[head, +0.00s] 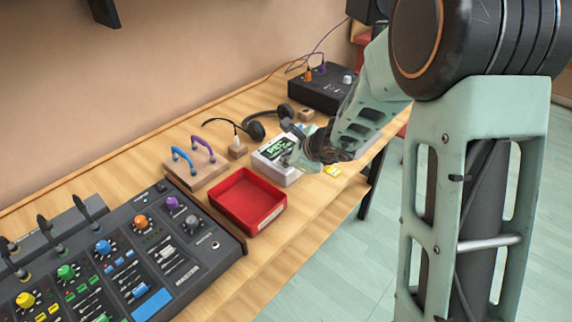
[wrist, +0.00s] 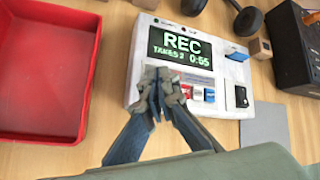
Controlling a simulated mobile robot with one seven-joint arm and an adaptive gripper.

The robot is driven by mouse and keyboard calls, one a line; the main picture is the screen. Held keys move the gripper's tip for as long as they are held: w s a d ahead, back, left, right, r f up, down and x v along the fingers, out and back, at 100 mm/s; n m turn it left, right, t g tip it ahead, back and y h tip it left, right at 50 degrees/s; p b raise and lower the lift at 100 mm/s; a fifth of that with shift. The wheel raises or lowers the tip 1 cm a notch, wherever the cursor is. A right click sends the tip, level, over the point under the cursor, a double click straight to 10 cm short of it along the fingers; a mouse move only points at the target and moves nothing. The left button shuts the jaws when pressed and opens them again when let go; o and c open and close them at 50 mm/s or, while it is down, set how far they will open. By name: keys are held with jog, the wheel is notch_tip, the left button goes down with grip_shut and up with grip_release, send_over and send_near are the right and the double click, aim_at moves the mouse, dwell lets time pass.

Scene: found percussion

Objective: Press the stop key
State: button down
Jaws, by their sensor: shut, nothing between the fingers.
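The white recorder (wrist: 140,70) lies flat on the wooden table. Its green screen (wrist: 180,47) reads REC, TAKES 2, 0:55. In the head view the recorder (head: 285,177) is partly hidden by my arm. My gripper (wrist: 162,90) is shut and empty, with its fingertips over the recorder's face just below the screen. Right of the fingertips are a red key (wrist: 196,92) and a small blue-marked piece (wrist: 210,95). The fingers hide the part of the face beneath them. I cannot tell which key is stop, or whether the fingertips touch one.
A red tray (wrist: 84,100) stands left of the recorder. Headphones (head: 256,130) and a black box (head: 322,92) lie behind it. A grey pad (wrist: 264,125) is at its right. A mixer (head: 160,255) fills the near left of the table (head: 245,290).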

aim_at(287, 166)
dwell(0.5)
jog(key=shift+r+p, duration=0.45)
jog(key=shift+r, duration=0.2)
notch_tip(287, 166, up, 5)
jog(key=p, duration=0.4)
dwell(0.5)
